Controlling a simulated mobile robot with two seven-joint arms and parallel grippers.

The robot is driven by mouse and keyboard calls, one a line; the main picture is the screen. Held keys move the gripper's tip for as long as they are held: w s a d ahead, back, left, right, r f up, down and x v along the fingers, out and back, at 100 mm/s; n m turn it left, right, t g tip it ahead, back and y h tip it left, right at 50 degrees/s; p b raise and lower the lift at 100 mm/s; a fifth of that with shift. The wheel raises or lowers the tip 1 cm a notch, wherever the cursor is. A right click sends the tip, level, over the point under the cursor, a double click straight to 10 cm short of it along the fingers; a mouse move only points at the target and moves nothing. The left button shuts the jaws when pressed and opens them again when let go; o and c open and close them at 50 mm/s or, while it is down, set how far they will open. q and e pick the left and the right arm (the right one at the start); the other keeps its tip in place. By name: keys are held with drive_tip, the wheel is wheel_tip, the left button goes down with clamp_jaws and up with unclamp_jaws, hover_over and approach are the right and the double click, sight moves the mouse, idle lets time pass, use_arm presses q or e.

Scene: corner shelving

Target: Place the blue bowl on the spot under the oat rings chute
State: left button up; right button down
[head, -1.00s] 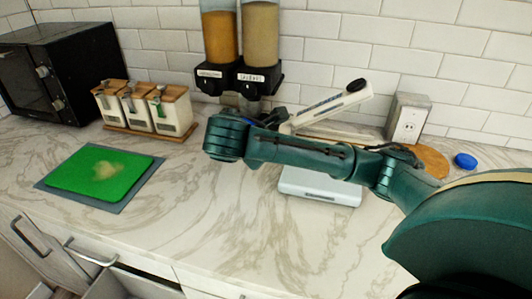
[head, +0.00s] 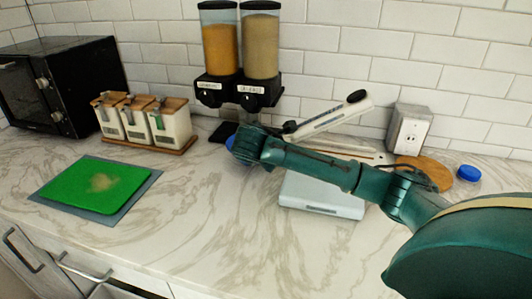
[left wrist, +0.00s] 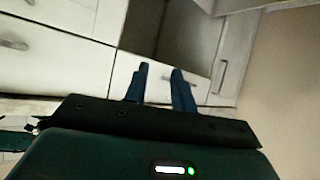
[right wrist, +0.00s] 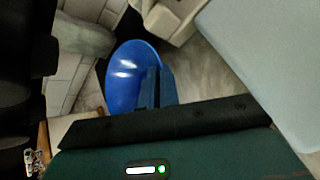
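The blue bowl (right wrist: 122,72) fills the left middle of the right wrist view, and its right rim is at my right gripper's fingers (right wrist: 159,88). The fingers are close together and appear shut on that rim. In the head view a sliver of the bowl (head: 231,142) shows beside the end of my right arm, which hides the rest, in front of the dispensers. Two dispensers stand at the wall, one with orange contents (head: 220,48) and one with beige contents (head: 260,46); their labels are too small to read. My left gripper (left wrist: 158,72) is open and empty, facing drawers.
A white scale (head: 320,200) sits right of the dispensers under my right arm. Three canisters (head: 142,122) and a green board (head: 95,186) are at left. A blue lid-like disc (head: 467,173) lies at right. The front middle counter is clear.

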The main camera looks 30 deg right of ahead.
drive_tip(key=shift+w+d+f, duration=0.1)
drive_tip(key=shift+w+f, duration=0.05)
drive_tip(key=shift+f, duration=0.15)
drive_tip(key=shift+f, duration=0.1)
drive_tip(key=c, duration=1.6)
unclamp_jaws()
drive_tip(key=shift+c, duration=0.2)
drive_tip(key=v, duration=1.2)
drive_tip(key=shift+p, duration=0.35)
